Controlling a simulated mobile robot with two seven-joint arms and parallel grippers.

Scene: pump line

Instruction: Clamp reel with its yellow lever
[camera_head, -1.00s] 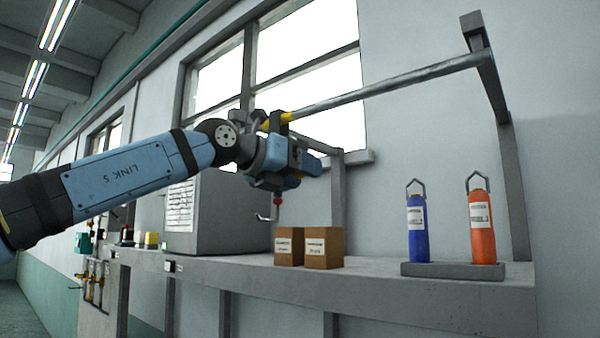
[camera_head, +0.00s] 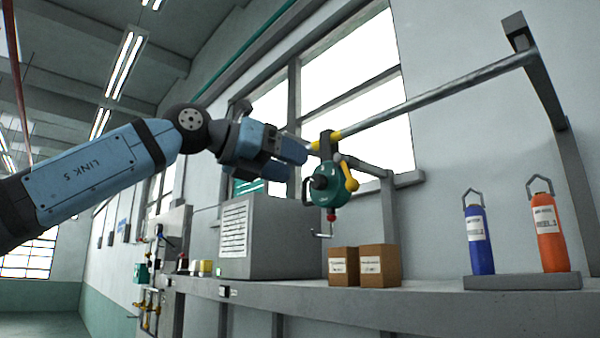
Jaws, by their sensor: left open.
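The reel (camera_head: 324,189) is a dark green round body with a black hub. It hangs below the horizontal rail (camera_head: 430,98) on a dark bracket, between yellow bands on the rail. Its yellow lever (camera_head: 348,174) sticks out on the right side of the reel and slants downward. A hook with a red part hangs under the reel. My left gripper (camera_head: 290,162) is just left of the reel in the picture, with its blue fingers open and nothing between them. I cannot tell whether a finger touches the reel. My right gripper is not in view.
A grey cabinet (camera_head: 280,237) and two brown boxes (camera_head: 379,265) stand on the shelf (camera_head: 420,302) below. A blue cylinder (camera_head: 479,240) and an orange cylinder (camera_head: 549,235) stand in a grey holder at right. Wall space right of the reel is clear.

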